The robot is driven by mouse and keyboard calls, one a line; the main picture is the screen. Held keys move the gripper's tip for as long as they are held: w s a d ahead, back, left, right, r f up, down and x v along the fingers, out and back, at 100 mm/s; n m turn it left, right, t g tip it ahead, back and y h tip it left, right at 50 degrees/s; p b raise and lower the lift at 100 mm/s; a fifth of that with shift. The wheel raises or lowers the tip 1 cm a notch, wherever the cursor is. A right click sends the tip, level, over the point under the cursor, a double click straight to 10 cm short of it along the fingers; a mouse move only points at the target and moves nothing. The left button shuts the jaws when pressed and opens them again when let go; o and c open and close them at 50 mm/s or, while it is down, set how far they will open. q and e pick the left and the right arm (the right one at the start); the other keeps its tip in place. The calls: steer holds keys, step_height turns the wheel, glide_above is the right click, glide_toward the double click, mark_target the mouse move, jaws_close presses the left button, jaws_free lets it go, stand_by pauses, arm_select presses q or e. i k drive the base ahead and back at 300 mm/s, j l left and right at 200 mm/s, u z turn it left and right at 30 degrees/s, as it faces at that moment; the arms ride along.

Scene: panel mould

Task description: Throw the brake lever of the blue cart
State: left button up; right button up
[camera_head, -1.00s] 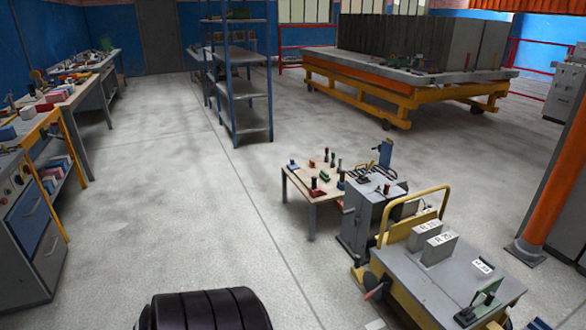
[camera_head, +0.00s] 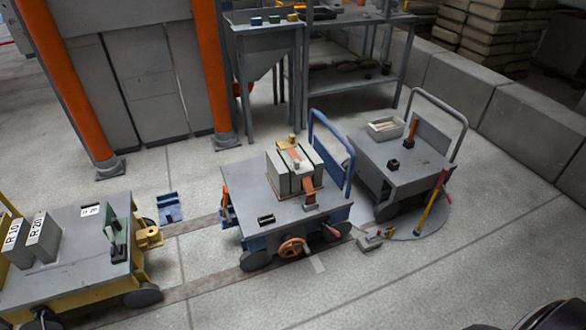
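The blue cart (camera_head: 249,213) stands in the middle of the head view, with a grey top and a raised blue push handle (camera_head: 344,176). Grey blocks (camera_head: 293,168) with an orange-brown strap or lever rest on its top. An orange handwheel (camera_head: 291,247) is on its near side. A small red-handled part (camera_head: 332,230) sits at its near right corner, and an orange upright part (camera_head: 225,199) at its left end. I cannot tell which of these is the brake lever. Neither of my grippers is in view.
A yellow cart (camera_head: 70,270) stands at left and a grey cart (camera_head: 388,160) at right, close to the blue one. A blue bracket (camera_head: 169,207) and a small grey block (camera_head: 369,243) lie on the floor. Orange posts (camera_head: 211,70) and shelving stand behind. Front floor is clear.

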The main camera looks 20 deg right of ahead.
mark_target(336, 233)
steer(key=z, duration=1.05)
